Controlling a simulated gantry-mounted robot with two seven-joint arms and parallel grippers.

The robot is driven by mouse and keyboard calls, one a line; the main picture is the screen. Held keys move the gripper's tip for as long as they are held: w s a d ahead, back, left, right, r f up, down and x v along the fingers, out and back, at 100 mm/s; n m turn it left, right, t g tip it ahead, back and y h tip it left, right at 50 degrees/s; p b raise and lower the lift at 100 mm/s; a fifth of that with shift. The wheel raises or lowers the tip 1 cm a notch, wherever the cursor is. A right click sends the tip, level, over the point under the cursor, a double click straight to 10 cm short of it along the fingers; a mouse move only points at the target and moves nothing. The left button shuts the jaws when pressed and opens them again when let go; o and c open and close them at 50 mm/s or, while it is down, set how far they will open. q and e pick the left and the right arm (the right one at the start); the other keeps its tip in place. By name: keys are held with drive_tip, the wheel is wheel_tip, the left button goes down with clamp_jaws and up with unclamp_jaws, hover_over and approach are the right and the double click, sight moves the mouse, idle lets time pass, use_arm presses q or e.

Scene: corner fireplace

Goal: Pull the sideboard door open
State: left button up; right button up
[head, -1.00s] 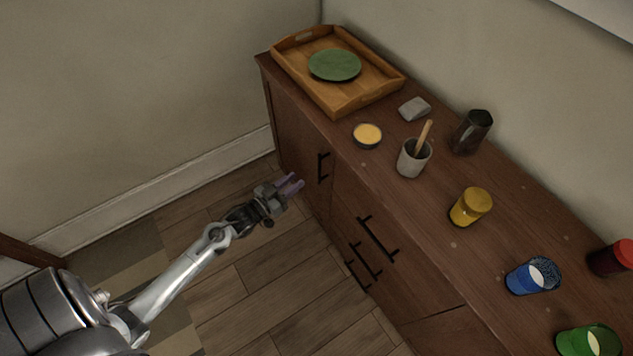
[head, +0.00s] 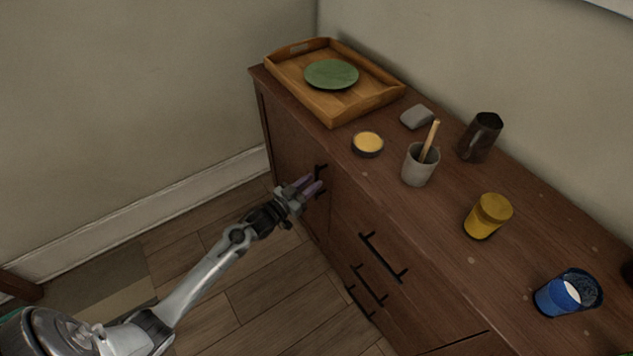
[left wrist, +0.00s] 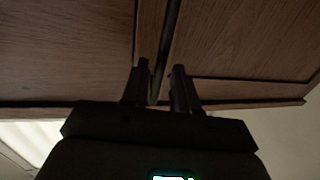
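The brown wooden sideboard (head: 365,205) stands against the wall, and its door (head: 290,150) at the left end looks closed. The door's dark bar handle (head: 320,182) is upright near the door's right edge. My left gripper (head: 308,187) is at this handle with its fingers apart. In the left wrist view the handle (left wrist: 168,50) runs down between the two open fingertips (left wrist: 160,85), and I see no firm grip on it. My right gripper is in neither view.
Drawers with dark handles (head: 384,257) are right of the door. On top stand a wooden tray (head: 350,108) with a green plate (head: 331,74), a bowl (head: 367,144), a cup (head: 420,168), a dark pitcher (head: 480,137) and jars. The floor in front is clear.

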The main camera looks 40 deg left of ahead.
use_arm(q)
drive_tip(key=w, duration=0.2)
drive_tip(key=shift+w+d+b, duration=0.15)
drive_tip(key=shift+w+b, duration=0.25)
drive_tip(key=shift+c, duration=0.4)
clamp_jaws()
